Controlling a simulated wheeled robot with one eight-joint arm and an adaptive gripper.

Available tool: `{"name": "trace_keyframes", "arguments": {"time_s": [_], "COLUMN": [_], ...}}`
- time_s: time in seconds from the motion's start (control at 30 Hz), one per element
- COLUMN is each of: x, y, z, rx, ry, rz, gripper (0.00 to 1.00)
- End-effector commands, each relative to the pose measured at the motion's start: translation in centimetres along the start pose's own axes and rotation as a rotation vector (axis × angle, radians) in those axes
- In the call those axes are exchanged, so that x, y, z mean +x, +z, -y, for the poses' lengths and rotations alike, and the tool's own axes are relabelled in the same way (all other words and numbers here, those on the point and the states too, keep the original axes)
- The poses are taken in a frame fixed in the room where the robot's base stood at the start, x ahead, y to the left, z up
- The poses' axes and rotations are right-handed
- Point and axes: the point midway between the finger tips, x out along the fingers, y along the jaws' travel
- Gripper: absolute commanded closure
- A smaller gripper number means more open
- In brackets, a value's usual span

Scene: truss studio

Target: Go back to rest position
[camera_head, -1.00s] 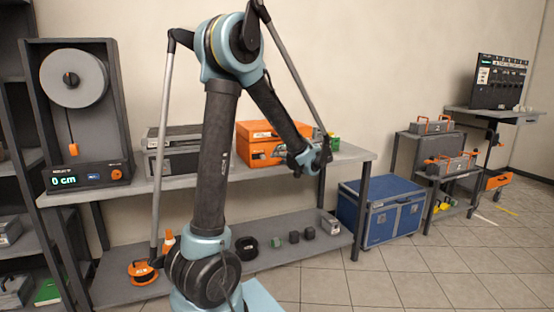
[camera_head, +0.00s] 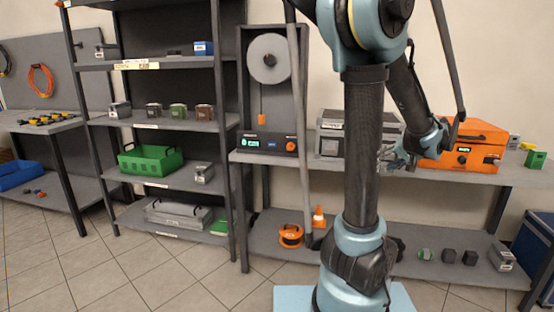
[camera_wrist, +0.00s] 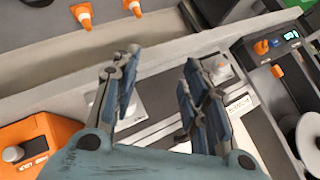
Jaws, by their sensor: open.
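My gripper (camera_head: 397,160) is at the end of my bent arm, in front of the shelf unit, between the grey case (camera_head: 343,133) and the orange case (camera_head: 466,148) in the head view. In the wrist view my gripper (camera_wrist: 158,70) has its two blue-grey fingers spread wide, with nothing between them. Behind the fingers lies the grey case (camera_wrist: 258,122). The orange case (camera_wrist: 42,145) is at the lower left. My gripper looks apart from both cases, though the exact gap is hard to tell.
A machine with a white spool (camera_head: 269,58) stands left of the grey case. The lower shelf holds an orange reel (camera_head: 290,236), a cone (camera_head: 318,217) and small blocks. A rack with a green bin (camera_head: 150,160) stands further left. Tiled floor (camera_head: 110,262) is free in front.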

Motion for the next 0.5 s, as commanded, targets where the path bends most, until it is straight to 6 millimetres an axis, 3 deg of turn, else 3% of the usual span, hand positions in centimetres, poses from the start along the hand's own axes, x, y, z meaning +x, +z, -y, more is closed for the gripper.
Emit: {"name": "trace_keyframes", "arguments": {"time_s": [0.03, 0.2, 0.5], "x": [0.6, 1.7, 1.8], "y": [1.7, 7.2, 17.1], "z": [1.7, 5.6, 9.6], "rx": [-0.017, -0.059, -0.159], "ry": [0.006, 0.051, 0.155], "rz": [0.040, 0.163, 0.342], "gripper": [0.59, 0.59, 0.59]}}
